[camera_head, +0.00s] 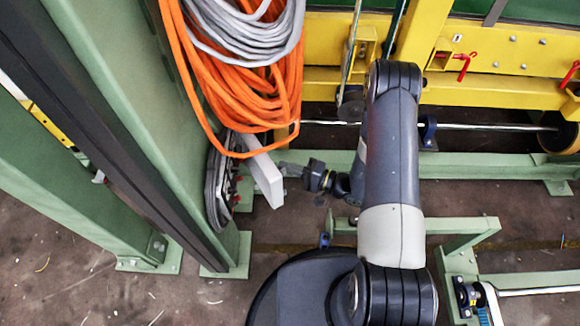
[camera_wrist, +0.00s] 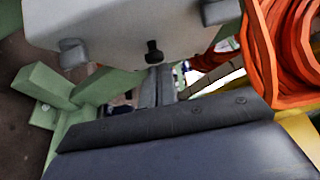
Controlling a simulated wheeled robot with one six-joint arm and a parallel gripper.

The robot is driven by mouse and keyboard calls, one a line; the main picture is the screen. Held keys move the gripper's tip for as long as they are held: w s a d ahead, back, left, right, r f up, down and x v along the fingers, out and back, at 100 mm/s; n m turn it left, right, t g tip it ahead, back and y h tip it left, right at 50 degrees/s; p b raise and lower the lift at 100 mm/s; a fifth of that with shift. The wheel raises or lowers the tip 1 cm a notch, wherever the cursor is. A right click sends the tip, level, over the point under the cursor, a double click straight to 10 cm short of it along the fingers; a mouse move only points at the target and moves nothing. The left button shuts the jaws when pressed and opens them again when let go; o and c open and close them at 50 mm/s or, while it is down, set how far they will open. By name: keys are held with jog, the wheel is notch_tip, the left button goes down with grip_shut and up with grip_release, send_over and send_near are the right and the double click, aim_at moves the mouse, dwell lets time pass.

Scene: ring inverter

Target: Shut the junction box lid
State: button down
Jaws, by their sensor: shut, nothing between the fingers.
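A pale grey-white panel, which looks like the junction box lid (camera_head: 264,179), stands out from the green post in the head view, just below the orange cable. The wrist view shows the lid (camera_wrist: 125,25) large across the top, with a dark knob at its lower edge and grey blocks at its corners. My gripper (camera_head: 286,169) is just right of the lid in the head view. In the wrist view my gripper (camera_wrist: 156,80) is shut and empty, its fingertips below the dark knob. I cannot tell whether they touch the lid. The box interior is mostly hidden.
Coils of orange cable (camera_head: 235,90) and grey cable (camera_head: 245,35) hang close above the lid. The green post (camera_head: 130,100) is left of it. A yellow beam (camera_head: 500,95) runs behind my arm, and a low green frame (camera_head: 460,235) stands at right.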

jog(key=shift+s+a, duration=0.45)
jog(key=shift+s, duration=0.2)
jog(key=shift+b, duration=0.3)
